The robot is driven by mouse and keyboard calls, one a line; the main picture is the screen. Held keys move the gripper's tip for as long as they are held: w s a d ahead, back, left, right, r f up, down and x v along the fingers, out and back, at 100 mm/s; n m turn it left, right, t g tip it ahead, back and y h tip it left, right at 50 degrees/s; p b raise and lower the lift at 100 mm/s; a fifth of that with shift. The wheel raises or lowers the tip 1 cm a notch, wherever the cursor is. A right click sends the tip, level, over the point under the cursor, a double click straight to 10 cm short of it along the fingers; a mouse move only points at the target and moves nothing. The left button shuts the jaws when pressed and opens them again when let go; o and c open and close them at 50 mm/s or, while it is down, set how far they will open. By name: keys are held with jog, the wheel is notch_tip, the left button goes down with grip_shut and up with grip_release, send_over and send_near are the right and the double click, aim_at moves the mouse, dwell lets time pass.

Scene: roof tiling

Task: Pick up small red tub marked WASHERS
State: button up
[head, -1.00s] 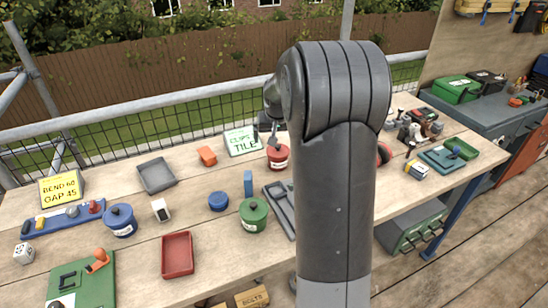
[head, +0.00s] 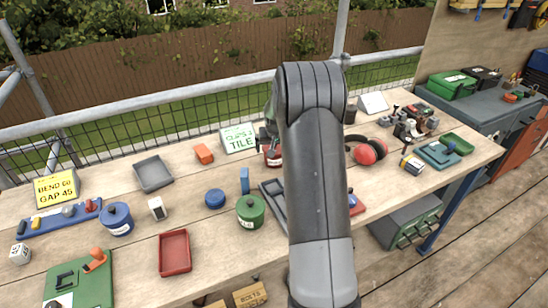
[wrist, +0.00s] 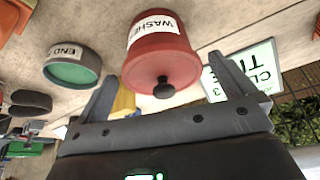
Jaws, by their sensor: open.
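The small red tub with a white WASHERS label and a dark lid knob (wrist: 152,58) is large in the wrist view, upside down. In the head view the red tub (head: 273,160) is partly hidden behind my arm, in front of the CLIPS TILE sign. My gripper (wrist: 165,70) is open, with one finger on each side of the tub's lid and knob in the picture. Whether the fingers touch the tub I cannot tell. In the head view my gripper (head: 268,138) is at the tub's top, partly hidden by the arm.
The CLIPS TILE sign (head: 239,138) stands close behind the tub. A green tub (head: 250,211), a blue block (head: 244,181) and a grey tray (head: 153,174) are nearby. Red earmuffs (head: 371,151) lie to the right. A round END-labelled container (wrist: 73,66) shows beside the tub.

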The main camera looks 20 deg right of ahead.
jog(key=shift+x, duration=1.6)
jog(key=c, duration=1)
jog(key=shift+r, duration=0.1)
